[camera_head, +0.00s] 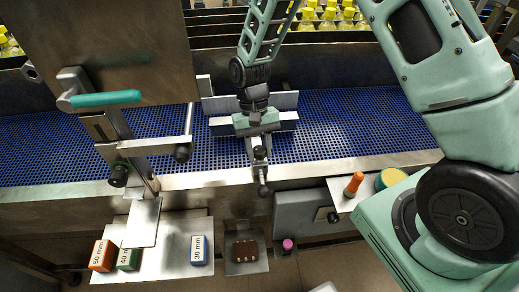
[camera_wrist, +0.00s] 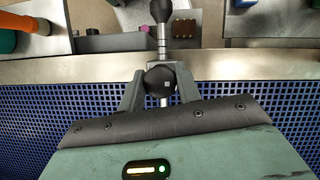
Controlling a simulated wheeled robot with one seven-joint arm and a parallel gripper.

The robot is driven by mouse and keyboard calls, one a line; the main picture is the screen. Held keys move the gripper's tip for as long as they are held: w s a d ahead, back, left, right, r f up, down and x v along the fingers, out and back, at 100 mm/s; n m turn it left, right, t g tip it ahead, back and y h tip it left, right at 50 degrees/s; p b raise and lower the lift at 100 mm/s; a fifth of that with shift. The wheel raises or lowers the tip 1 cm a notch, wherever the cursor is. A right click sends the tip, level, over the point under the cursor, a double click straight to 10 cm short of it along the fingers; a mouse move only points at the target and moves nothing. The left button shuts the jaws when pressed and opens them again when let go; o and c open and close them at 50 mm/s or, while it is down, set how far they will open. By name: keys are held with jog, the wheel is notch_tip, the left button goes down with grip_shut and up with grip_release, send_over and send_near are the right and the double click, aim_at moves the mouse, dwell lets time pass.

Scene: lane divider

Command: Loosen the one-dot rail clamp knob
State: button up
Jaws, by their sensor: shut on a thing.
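My gripper (camera_wrist: 160,84) is shut on a round black knob (camera_wrist: 159,78) with one small pale square mark on its face. The two grey fingers sit on either side of it. In the head view my gripper (camera_head: 258,150) reaches down over the near edge of the blue belt, and the held knob is mostly hidden there. A metal rod runs from the held knob outward past the belt edge to a second black knob (camera_wrist: 161,11), which also shows in the head view (camera_head: 263,190).
A metal guide rail (camera_head: 285,101) stands on the blue belt (camera_head: 340,125) behind my gripper. At left, another clamp rod has black knobs (camera_head: 118,175), near a green-handled lever (camera_head: 105,99). Labelled blocks (camera_head: 199,249) lie on a shelf below. An orange-topped item (camera_head: 354,183) stands at right.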

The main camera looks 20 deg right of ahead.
jog(key=shift+f+n+h, duration=0.1)
jog(key=shift+n+h, duration=0.2)
jog(key=shift+n, duration=0.4)
jog(key=o, duration=1)
jog(key=shift+c, duration=0.2)
jog(key=b+v, duration=0.5)
jog(key=v, duration=1.2)
jog(key=shift+r, duration=0.2)
jog(key=shift+w+d, duration=0.1)
